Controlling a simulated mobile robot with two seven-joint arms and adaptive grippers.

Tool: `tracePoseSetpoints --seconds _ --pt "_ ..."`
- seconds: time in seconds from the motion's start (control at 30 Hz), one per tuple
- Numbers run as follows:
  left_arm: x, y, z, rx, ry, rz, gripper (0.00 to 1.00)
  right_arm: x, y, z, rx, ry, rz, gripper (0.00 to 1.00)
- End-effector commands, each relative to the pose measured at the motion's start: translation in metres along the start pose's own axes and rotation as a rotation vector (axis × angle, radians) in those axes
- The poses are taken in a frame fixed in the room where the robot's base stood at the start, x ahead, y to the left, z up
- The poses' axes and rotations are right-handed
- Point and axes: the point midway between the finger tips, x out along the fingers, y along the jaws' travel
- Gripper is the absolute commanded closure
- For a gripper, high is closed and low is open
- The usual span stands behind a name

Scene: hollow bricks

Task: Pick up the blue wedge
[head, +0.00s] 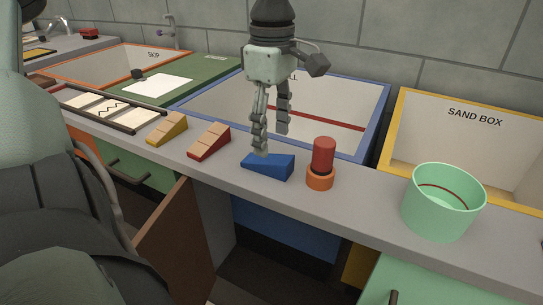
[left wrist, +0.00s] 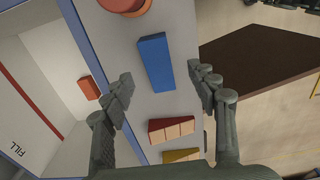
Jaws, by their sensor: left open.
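The blue wedge (head: 267,166) lies on the grey counter's front strip, between a red wedge and a red and orange cylinder. It also shows in the left wrist view (left wrist: 156,62), near the top middle, ahead of and between the fingers. My left gripper (head: 271,143) is open and empty, pointing down just above and behind the blue wedge. In the left wrist view its fingertips (left wrist: 163,82) are spread to either side of the wedge, and I see no contact. My right gripper is not in view.
The red wedge (head: 209,141) and a yellow wedge (head: 167,129) lie to the left. The red cylinder in an orange base (head: 321,178) stands close at right. A green bucket (head: 442,204) stands further right. The blue-rimmed bin (head: 376,117) opens behind; an open brown door (head: 161,226) is below.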

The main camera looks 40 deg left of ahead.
Motion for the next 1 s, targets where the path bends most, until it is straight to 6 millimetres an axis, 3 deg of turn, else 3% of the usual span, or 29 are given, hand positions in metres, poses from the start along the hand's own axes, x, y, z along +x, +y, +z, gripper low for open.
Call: tracePoseSetpoints --seconds 0.3,0.63,1.0 --pt "0.044 0.003 -0.003 -0.002 -0.001 -0.003 0.41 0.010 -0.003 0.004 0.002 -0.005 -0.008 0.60" --pt "0.051 0.003 -0.003 -0.002 -0.001 0.001 0.41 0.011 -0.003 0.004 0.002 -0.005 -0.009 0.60" --pt "0.051 0.003 -0.003 -0.002 -0.001 0.001 0.87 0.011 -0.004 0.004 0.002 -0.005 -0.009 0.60"
